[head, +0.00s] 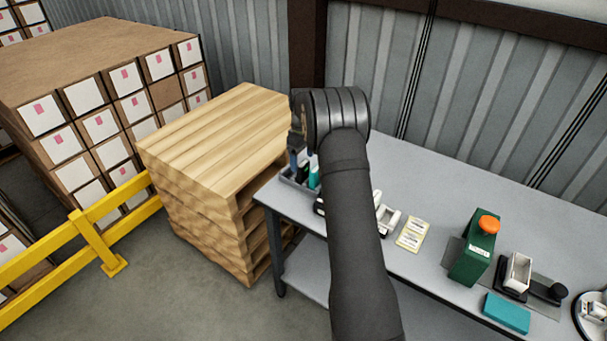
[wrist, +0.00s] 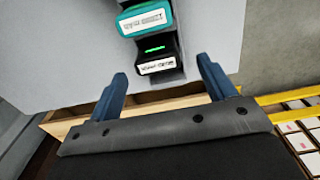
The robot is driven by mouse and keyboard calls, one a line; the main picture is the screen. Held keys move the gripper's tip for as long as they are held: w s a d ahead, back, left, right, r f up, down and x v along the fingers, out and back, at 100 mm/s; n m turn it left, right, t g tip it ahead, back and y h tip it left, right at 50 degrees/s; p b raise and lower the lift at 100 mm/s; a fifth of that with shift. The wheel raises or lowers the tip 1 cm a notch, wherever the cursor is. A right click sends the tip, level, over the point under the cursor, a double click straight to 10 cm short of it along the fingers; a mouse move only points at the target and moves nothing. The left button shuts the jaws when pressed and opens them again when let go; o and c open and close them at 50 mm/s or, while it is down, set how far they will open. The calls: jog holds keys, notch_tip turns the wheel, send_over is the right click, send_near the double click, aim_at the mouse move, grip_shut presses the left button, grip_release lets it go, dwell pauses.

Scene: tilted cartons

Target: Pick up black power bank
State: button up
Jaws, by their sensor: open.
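A black power bank (wrist: 157,56) with a green light strip and a white label shows in the wrist view, just ahead of my gripper. Its dark body also shows in the head view (head: 303,171), small and partly hidden. My gripper (wrist: 162,76) is open, with one blue finger to each side of the power bank's near end. Nothing is held between the fingers. In the head view, a blue finger of my gripper (head: 296,160) shows above the grey bin at the table's left end. I cannot tell the gap in height.
A teal item (wrist: 145,19) with a white label sits right beside the power bank. The grey bin (head: 290,181) stands on the grey table (head: 440,262). A wooden pallet stack (head: 205,150) is left of it. A green orange-topped container (head: 472,252) stands farther right.

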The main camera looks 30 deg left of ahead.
aim_at(304, 171)
jog(key=shift+w+d+f, duration=0.1)
jog(key=shift+f, duration=1.6)
jog(key=shift+w+d+f, duration=0.1)
jog(key=shift+f, duration=1.55)
jog(key=c, duration=1)
